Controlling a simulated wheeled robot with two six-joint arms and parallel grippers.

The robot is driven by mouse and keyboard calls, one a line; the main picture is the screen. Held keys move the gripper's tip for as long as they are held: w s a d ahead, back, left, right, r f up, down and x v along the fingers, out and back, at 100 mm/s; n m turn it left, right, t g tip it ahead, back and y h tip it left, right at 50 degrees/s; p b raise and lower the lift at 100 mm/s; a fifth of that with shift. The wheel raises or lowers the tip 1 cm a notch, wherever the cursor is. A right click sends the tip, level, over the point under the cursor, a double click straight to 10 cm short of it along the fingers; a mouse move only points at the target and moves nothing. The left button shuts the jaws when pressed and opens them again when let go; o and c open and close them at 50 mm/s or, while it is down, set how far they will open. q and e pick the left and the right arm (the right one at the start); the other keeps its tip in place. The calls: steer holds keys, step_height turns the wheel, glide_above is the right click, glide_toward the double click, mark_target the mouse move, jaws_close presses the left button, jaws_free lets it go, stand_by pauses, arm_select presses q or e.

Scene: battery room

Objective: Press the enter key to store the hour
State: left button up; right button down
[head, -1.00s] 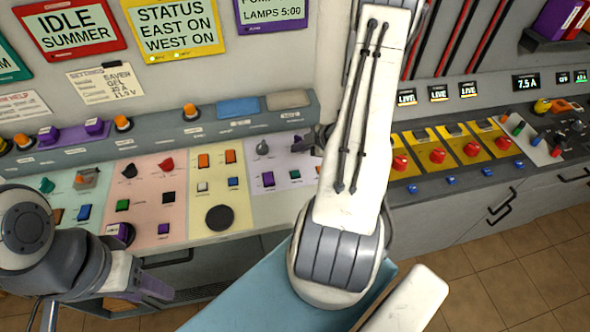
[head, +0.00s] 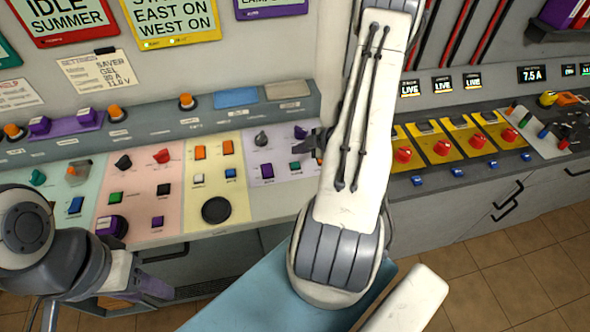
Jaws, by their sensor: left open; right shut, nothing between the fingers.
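The sloping console (head: 222,237) has green, pink, yellow and lilac panels with knobs and keys. Their small labels are too small to read, so I cannot tell which one is the enter key. The lilac panel holds a grey knob (head: 261,138), a purple key (head: 267,171) and a teal key (head: 295,165). My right gripper (head: 313,145) is over the right edge of this panel, shut and partly hidden by my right arm. I cannot tell whether it touches anything. My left gripper (head: 153,287) is open and empty, low in front of the console.
A blue key (head: 76,205) and a black round disc (head: 216,210) are further left on the console. To the right stands a yellow panel with several red knobs (head: 403,155). Signs hang on the wall behind. Tiled floor (head: 500,285) is clear at lower right.

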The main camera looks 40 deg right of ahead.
mark_target(299, 166)
steer(key=shift+f+b, duration=1.1)
steer(key=shift+f, duration=0.75)
stand_by(0.5)
steer(key=shift+f+b, duration=0.35)
steer(key=shift+f+b, duration=0.4)
steer(key=shift+f, duration=0.05)
stand_by(0.6)
steer(key=shift+r, duration=0.1)
steer(key=shift+r+p, duration=0.8)
step_height(299, 166, up, 5)
steer(key=p, duration=0.4)
